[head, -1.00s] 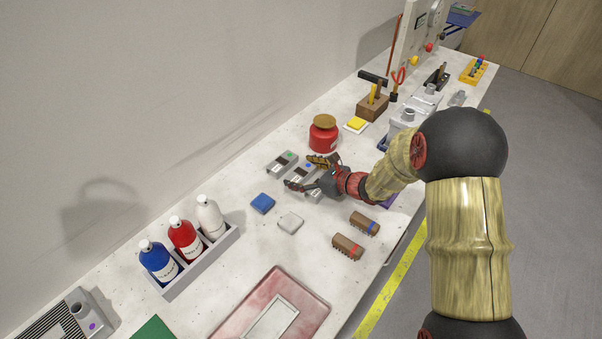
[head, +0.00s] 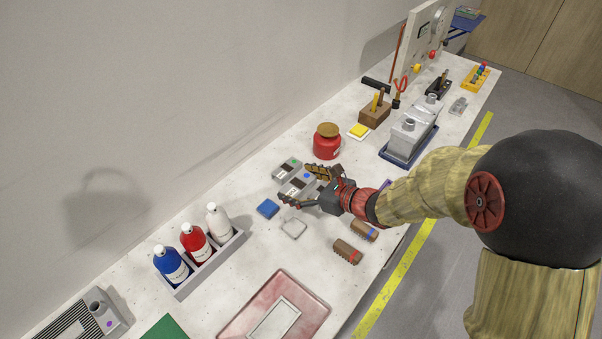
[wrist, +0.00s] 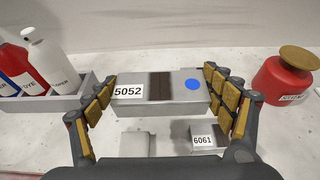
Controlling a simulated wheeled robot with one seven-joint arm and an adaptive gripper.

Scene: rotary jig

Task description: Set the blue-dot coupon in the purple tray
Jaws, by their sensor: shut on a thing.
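The blue-dot coupon (wrist: 177,92) is a grey bar with a dark band, a "5052" label and a blue dot. My gripper (wrist: 162,84) is shut on it, with one finger at each end in the wrist view. In the head view the coupon (head: 296,187) sits between the fingers of my gripper (head: 298,185), near the green-dot coupon (head: 287,169). The gap between coupon and bench is hard to judge. Only a small piece of the purple tray (head: 388,184) shows behind my arm; the rest is hidden.
In the wrist view, a coupon labelled "6061" (wrist: 203,138) and another grey block (wrist: 135,144) lie below the held coupon. A bottle rack (head: 207,266) is left.

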